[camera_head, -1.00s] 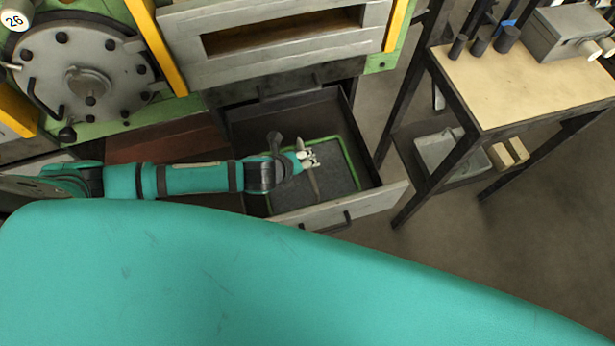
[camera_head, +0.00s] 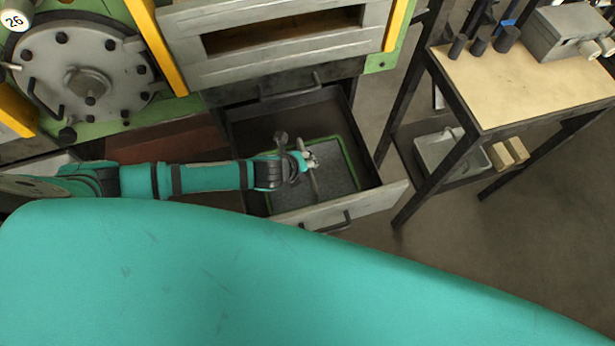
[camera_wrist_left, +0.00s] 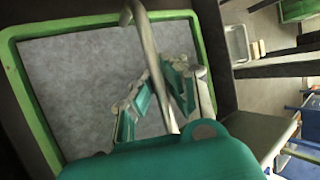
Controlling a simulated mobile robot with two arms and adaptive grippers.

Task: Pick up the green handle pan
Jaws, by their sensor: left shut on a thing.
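The pan is a shallow grey tray with a green rim (camera_head: 346,159), lying inside the open drawer (camera_head: 391,194). A thin grey metal handle (camera_wrist_left: 148,45) arches across the pan in the left wrist view; its green rim (camera_wrist_left: 29,88) shows there too. My left gripper (camera_head: 312,160) is over the pan in the head view. In the left wrist view its fingers (camera_wrist_left: 164,88) are on either side of the handle, shut on it. The left part of the pan is partly hidden by my arm. My right gripper is not in view.
The grey furnace front (camera_head: 280,70) stands above and behind the drawer. A wooden-topped table (camera_head: 530,85) with dark legs is at the right, with a grey bin (camera_head: 440,155) on its lower shelf. Open floor (camera_head: 480,245) lies right of the drawer.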

